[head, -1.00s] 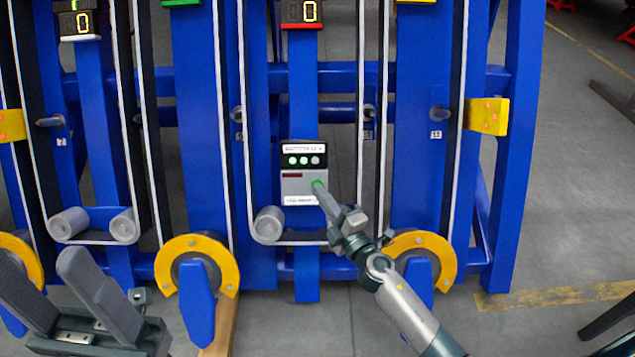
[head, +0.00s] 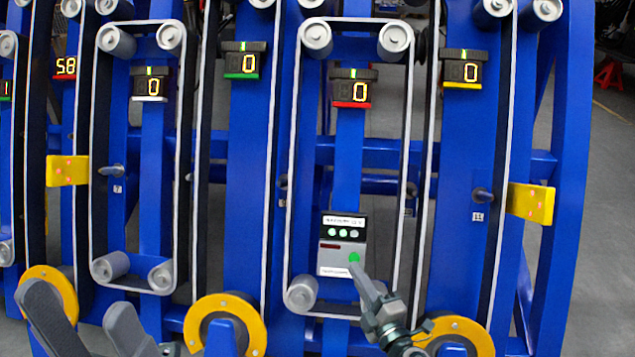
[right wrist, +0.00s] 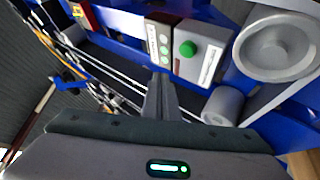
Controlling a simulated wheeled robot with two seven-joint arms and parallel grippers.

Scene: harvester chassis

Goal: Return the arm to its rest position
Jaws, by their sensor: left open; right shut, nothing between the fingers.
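My right gripper (head: 357,268) is shut and empty. In the right wrist view the closed fingers (right wrist: 160,82) point at the box's lower edge, to the left of and below the green button (right wrist: 188,48). I cannot tell whether they touch the box. My left gripper (head: 80,300) is open and empty at the lower left of the head view, its fingers wide apart.
A blue frame (head: 250,160) with belts and rollers (head: 315,38) fills the view. Several digital displays (head: 352,88) hang on it. Yellow rings (head: 225,318) and yellow plates (head: 531,203) stick out.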

